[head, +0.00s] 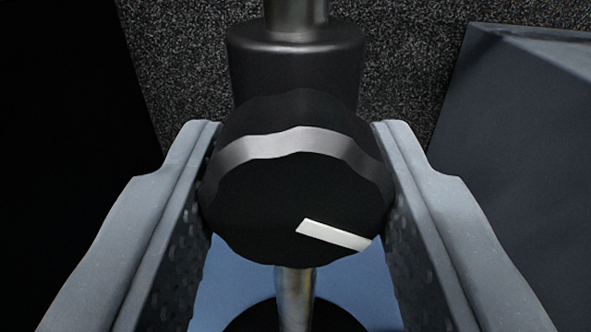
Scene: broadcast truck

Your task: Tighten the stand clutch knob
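The clutch knob (265,205) is black with a scalloped rim and a white pointer line (335,235) that runs toward its lower right edge. It sits in front of the black collar (295,65) of the stand, in the middle of the head view. My gripper (297,185) has one grey finger on each side of the knob, and both pads appear to touch its rim. The fingers are closed around the knob. The knob hides the lower part of the collar.
A metal tube (296,14) rises from the collar, and a thinner metal post (295,298) shows below the knob over a dark round base and a blue surface. A dark grey box-like shape (520,130) stands at the right. Speckled dark carpet-like material (185,70) lies behind.

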